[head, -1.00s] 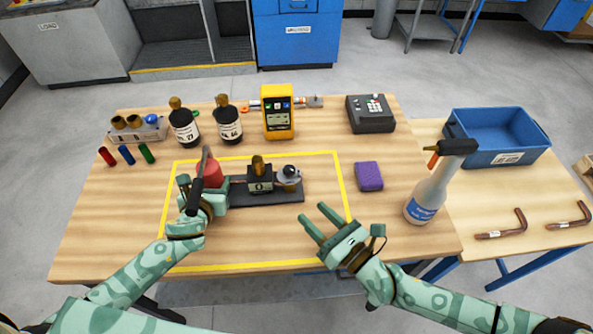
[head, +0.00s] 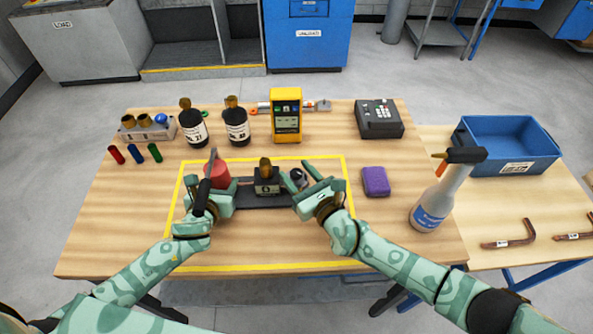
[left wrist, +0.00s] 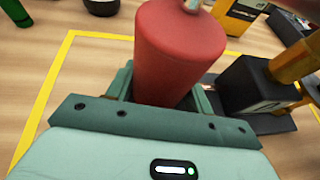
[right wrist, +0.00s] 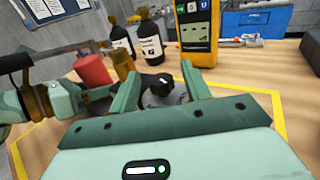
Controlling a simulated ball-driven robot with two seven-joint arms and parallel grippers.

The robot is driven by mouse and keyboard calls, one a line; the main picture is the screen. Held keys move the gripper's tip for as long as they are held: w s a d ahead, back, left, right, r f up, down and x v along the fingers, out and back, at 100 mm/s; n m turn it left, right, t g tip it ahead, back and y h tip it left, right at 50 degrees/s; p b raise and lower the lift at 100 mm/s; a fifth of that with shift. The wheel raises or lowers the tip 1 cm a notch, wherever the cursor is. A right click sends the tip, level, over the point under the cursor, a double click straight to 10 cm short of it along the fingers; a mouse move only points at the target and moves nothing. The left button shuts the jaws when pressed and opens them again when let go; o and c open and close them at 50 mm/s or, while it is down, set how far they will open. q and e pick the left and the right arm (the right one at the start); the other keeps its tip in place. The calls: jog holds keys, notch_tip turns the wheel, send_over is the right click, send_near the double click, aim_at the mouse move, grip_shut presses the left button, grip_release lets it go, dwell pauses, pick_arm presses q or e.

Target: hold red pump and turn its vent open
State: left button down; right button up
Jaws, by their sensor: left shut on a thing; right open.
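The red pump (head: 220,174) has a red cylinder on a dark base plate (head: 250,203) inside the yellow outline. My left gripper (head: 221,197) is shut on it near the cylinder's lower part; the red cylinder also fills the middle of the left wrist view (left wrist: 178,45). A dark-gripped lever (head: 202,196) slants past the cylinder. A black block with a brass top (head: 266,182) stands mid-plate. A grey round part with a black knob (head: 298,177) is at the plate's right end. My right gripper (head: 311,184) is open beside it; the black knob (right wrist: 157,84) shows between its fingers, apparently just beyond the tips.
Behind are two dark bottles (head: 236,127), a yellow meter (head: 286,120) and a rack (head: 148,128). A purple block (head: 375,181) and a spray bottle (head: 437,200) stand right of the outline. A blue crate (head: 508,149) is on the side table. The front table area is clear.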

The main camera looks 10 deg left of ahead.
jog(key=shift+w+a, duration=0.3)
jog(key=c, duration=0.9)
jog(key=shift+c, duration=0.2)
jog(key=shift+r+n+g+y, duration=0.1)
jog(key=shift+n+g+y, duration=0.2)
jog(key=shift+n+g, duration=0.1)
jog(key=shift+n+g+y, duration=0.6)
jog(key=shift+g, duration=0.1)
jog(key=shift+n+g+y, duration=0.75)
jog(key=shift+n+g, duration=0.25)
jog(key=shift+g, duration=0.45)
jog(key=shift+n+g+y, duration=0.75)
jog(key=shift+n+g, duration=0.25)
jog(key=shift+g, duration=0.45)
